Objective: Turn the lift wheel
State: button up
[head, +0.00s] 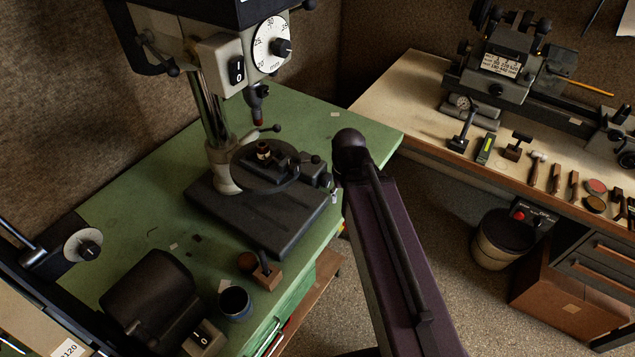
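No part is plainly marked as the lift wheel, and I cannot tell which part it is. A drill press stands on the green bench, with a white dial (271,45) marked in mm and a black knob at its centre. A pale disc with a dark knob (83,246) sits on a machine at the left edge. The press has a round dark table (247,172) with a small vise on it. My purple arm rises from the bottom to a dark rounded joint right of the press. My gripper cannot be made out.
The green bench (310,117) holds a dark motor-like machine (150,295), a blue cup (235,303) and a small wooden block (267,276). A second bench (415,85) at right carries a lathe (510,65) and hand tools. A bin (492,250) stands beneath it.

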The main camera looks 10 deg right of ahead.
aim_at(327, 180)
jog(key=u, duration=0.2)
jog(key=k, duration=1.4)
jog(key=z, duration=0.85)
jog(key=i, duration=1)
jog(key=z, duration=0.05)
